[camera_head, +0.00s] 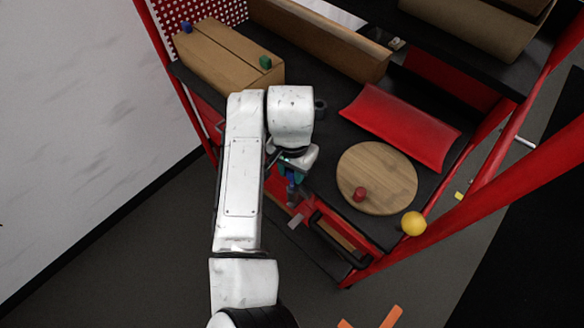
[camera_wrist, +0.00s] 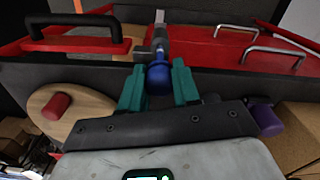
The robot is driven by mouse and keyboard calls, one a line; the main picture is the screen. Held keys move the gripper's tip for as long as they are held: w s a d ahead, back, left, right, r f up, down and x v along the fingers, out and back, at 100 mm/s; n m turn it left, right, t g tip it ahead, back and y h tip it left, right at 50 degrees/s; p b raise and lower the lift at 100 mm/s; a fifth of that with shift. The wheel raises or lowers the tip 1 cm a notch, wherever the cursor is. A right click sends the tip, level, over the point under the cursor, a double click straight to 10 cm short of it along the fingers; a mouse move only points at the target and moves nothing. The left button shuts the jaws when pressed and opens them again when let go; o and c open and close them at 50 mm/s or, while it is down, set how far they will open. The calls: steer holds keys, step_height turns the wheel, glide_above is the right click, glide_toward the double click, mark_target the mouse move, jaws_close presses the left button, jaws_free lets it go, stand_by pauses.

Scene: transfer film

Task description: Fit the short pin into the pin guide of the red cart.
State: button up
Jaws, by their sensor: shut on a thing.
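My gripper (camera_wrist: 158,88) has teal fingers closed on the blue head of a pin (camera_wrist: 158,78), taken here as the short pin. Its grey shaft points away from me, toward the red cart. In the head view my gripper (camera_head: 291,178) is over the front edge of the red cart (camera_head: 275,207), partly hidden by my arm, with the blue pin (camera_head: 291,192) below it. A small grey bracket (camera_head: 295,221), perhaps the pin guide, sticks out below the pin. The pin's tip appears close to it, but I cannot tell whether it is inside.
A red curved panel (camera_head: 400,125) and a cardboard box (camera_head: 222,60) lie on the dark surface. A black handle (camera_wrist: 70,25) and a purple knob (camera_wrist: 266,118) are nearby.

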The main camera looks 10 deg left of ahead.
steer(key=shift+f+b, duration=0.45)
steer(key=shift+f, duration=1)
stand_by(0.5)
steer(key=o, duration=1.1)
step_height(320, 180, up, 11)
steer(key=shift+b, duration=0.8)
